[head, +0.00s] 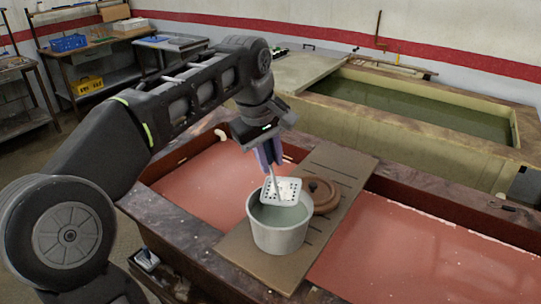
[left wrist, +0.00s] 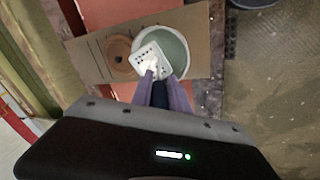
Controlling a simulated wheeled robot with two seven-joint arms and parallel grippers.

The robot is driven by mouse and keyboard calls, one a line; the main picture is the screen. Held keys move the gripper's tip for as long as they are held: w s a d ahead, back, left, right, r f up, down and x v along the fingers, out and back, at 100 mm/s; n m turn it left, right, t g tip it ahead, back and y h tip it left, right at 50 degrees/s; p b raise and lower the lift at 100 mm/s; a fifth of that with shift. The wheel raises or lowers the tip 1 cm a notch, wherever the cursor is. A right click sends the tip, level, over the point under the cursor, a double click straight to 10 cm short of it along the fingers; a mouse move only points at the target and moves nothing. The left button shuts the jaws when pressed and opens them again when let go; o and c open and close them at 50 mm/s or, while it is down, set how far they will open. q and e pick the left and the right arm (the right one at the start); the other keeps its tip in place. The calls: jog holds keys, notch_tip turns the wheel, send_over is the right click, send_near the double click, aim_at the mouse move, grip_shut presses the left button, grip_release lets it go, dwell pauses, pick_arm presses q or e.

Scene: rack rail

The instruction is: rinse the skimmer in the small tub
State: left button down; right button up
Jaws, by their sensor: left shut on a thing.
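My left gripper (head: 267,152) is shut on the handle of the skimmer, above the tub. The skimmer (head: 282,192) has a white, square, perforated head. It hangs tilted over the mouth of the small tub; I cannot tell whether its lower edge touches the water. The small tub (head: 279,237) is a pale grey round bucket with greenish water, standing on a board. In the left wrist view the skimmer head (left wrist: 149,59) overlaps the left part of the tub (left wrist: 184,67), and the gripper fingers (left wrist: 163,88) point at it. My right gripper is not in view.
The brown board (head: 335,163) spans a trough of red liquid (head: 400,250). A large vat of dark green liquid (head: 420,103) stands behind. Shelves with a blue crate (head: 68,43) are at the back left.

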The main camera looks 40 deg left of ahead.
pick_arm(q)
jog(key=shift+f, duration=0.3)
notch_tip(320, 180, down, 10)
jog(key=b, duration=0.7)
jog(key=shift+r+b, duration=0.15)
jog(key=shift+b, duration=0.15)
jog(key=shift+r+p, duration=0.55)
jog(key=shift+r, duration=0.1)
jog(key=shift+f, duration=0.15)
jog(key=shift+f+b, duration=0.85)
jog(key=shift+f, duration=0.05)
